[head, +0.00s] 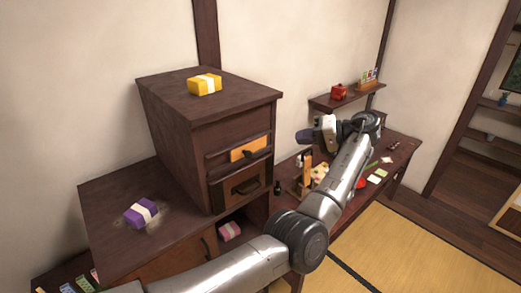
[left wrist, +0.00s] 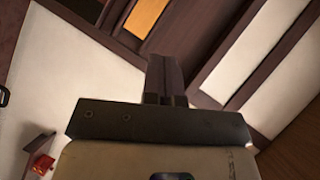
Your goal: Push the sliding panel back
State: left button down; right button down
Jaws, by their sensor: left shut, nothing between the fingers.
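A dark wooden cabinet (head: 185,125) stands on a wider dark chest. Its front has an orange panel (head: 247,149) in a recess, with a dark handle-like part at its lower edge. A pale wall panel (head: 435,75) between dark posts stands at the right, beside an opening. I cannot tell which of these slides. My left gripper (head: 308,135) is shut and empty, right of the cabinet and apart from it. In the left wrist view the shut fingers (left wrist: 165,75) show before white panels and dark frames. They seem to touch nothing. My right gripper is not in view.
A yellow block (head: 204,84) lies on the cabinet and a purple block (head: 141,213) on the chest. A wall shelf (head: 330,102) bears a red item (head: 338,91). Small items crowd the low table under my arm. The tatami (head: 400,255) at the front right is clear.

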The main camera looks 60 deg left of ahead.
pick_arm(q)
jog(key=p, duration=0.2)
send_near(246, 151)
jog(key=w+a, duration=0.1)
jog(key=a, duration=0.3)
jog(key=shift+s+a+f+p, duration=0.1)
jog(key=shift+s+f+p, duration=0.15)
jog(key=shift+s, duration=0.3)
jog(key=shift+s+f+p, duration=0.1)
jog(key=shift+s+f, duration=0.15)
jog(key=shift+s, duration=0.35)
jog(key=shift+s+f, duration=0.45)
jog(key=shift+s, duration=0.3)
jog(key=shift+s+a, duration=0.1)
